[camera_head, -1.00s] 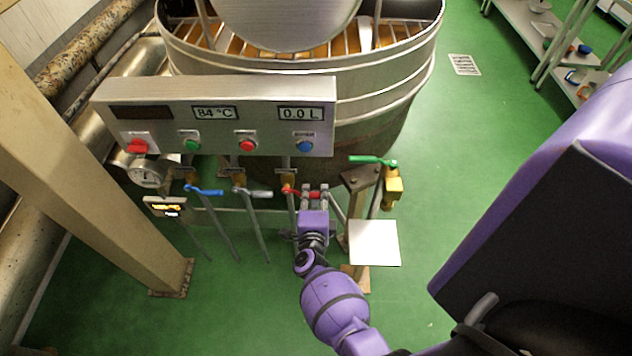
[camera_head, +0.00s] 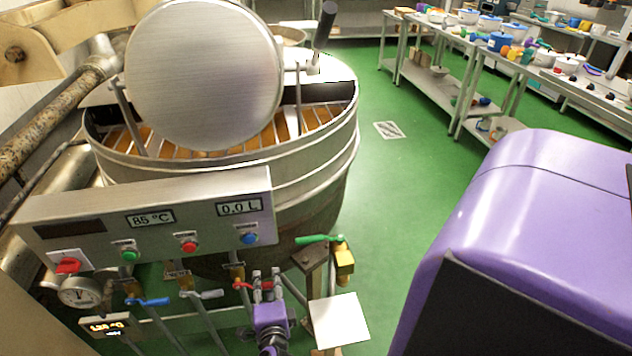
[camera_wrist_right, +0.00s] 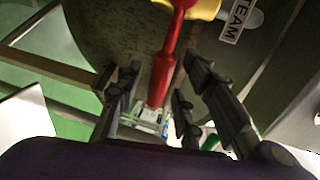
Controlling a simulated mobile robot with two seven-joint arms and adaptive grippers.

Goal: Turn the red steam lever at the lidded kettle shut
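The red steam lever (camera_head: 243,285) is at the front of the lidded kettle (camera_head: 335,150), below the control panel (camera_head: 100,205). It points right in the head view. In the right wrist view the red lever (camera_wrist_right: 167,65) runs from a yellow valve body (camera_wrist_right: 205,8) down between my fingers, beside a label partly reading "TEAM". My right gripper (camera_head: 264,284) is at the lever's free end. In the wrist view my right gripper (camera_wrist_right: 163,85) is open, with one finger on each side of the lever and gaps visible. My left gripper is out of view.
A blue lever (camera_head: 148,301) and a grey lever (camera_head: 202,293) are left of the red one. A green-handled valve (camera_head: 344,262) and a white plate (camera_head: 340,321) are close on the right. A pressure gauge (camera_head: 80,291) is at far left.

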